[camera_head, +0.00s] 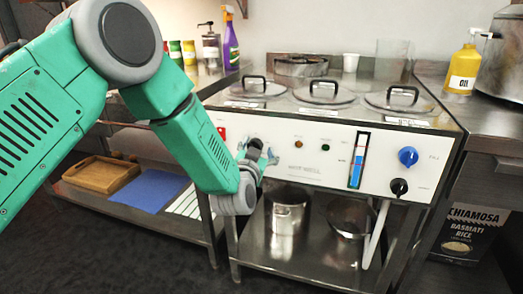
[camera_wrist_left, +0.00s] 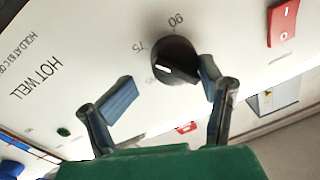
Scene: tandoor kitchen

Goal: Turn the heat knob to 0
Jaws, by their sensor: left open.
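The heat knob (camera_wrist_left: 172,60) is black and round with a short white mark, on the white front panel of the hot well (camera_head: 310,155). The wrist view shows "75" and "90" printed beside it, upside down. My left gripper (camera_wrist_left: 165,90) is open in front of the panel. Its right finger is close against the knob's side; whether it touches I cannot tell. Its left finger stands apart from the knob. In the head view my left gripper (camera_head: 257,160) partly covers the knob. My right gripper is out of view.
A red rocker switch (camera_wrist_left: 284,22) is near the knob. A blue knob (camera_head: 408,156) and a black knob (camera_head: 399,187) sit at the panel's right end, beside a level gauge (camera_head: 358,160). Lidded pots (camera_head: 325,92) are on top. A steel pot (camera_head: 287,212) stands on the shelf below.

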